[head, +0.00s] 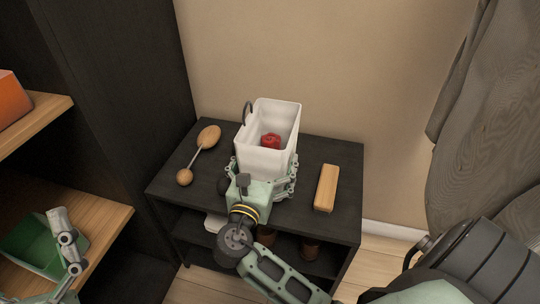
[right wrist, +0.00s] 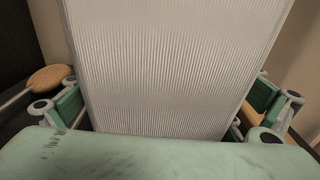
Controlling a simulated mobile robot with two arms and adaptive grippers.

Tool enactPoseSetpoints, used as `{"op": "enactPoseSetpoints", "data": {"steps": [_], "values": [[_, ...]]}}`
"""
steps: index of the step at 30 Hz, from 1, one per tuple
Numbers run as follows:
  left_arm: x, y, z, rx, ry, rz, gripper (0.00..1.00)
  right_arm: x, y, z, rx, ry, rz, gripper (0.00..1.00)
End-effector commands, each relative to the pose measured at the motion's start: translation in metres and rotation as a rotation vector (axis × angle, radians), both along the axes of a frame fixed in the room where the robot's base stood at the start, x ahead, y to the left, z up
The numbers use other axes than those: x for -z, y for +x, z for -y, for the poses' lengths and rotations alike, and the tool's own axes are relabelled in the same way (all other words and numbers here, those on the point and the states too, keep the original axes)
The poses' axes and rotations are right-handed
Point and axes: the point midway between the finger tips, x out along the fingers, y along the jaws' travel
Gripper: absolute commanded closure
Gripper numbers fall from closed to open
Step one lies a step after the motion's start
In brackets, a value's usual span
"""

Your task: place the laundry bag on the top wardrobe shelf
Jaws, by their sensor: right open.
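A white, ribbed, open-topped bag (head: 267,130) with a dark loop handle stands upright on the black bench; I take it for the laundry bag. A red object (head: 271,140) lies inside it. My right gripper (head: 264,175) is open at the bag's near side, with one finger on each side of it. In the right wrist view the bag's ribbed face (right wrist: 175,65) fills the space between the fingers; contact is unclear. My left gripper (head: 68,245) is partly in view at lower left by the wardrobe shelf (head: 100,208); its jaw state is unclear.
A wooden brush (head: 327,188) lies right of the bag, and a two-ended wooden tool (head: 199,154) lies left. The dark wardrobe has an upper shelf (head: 38,122) with an orange box (head: 12,100) and a green bin (head: 32,245) lower down. Grey cloth (head: 490,120) hangs at right.

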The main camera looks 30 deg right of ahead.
Motion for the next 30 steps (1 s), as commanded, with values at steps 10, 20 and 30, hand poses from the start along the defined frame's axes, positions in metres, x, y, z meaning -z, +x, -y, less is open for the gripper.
{"op": "enactPoseSetpoints", "data": {"steps": [10,20,30], "values": [[-0.011,-0.016,-0.003,0.006,-0.029,0.095,0.00,0.000,0.008,0.009,-0.001,0.000,-0.001,0.00],[-0.011,-0.016,-0.003,0.005,-0.028,0.093,0.00,0.000,0.008,0.009,-0.001,0.000,-0.001,0.19],[-0.011,-0.016,-0.003,0.006,-0.029,0.093,0.00,-0.001,0.008,0.009,-0.001,-0.001,0.001,0.40]]}}
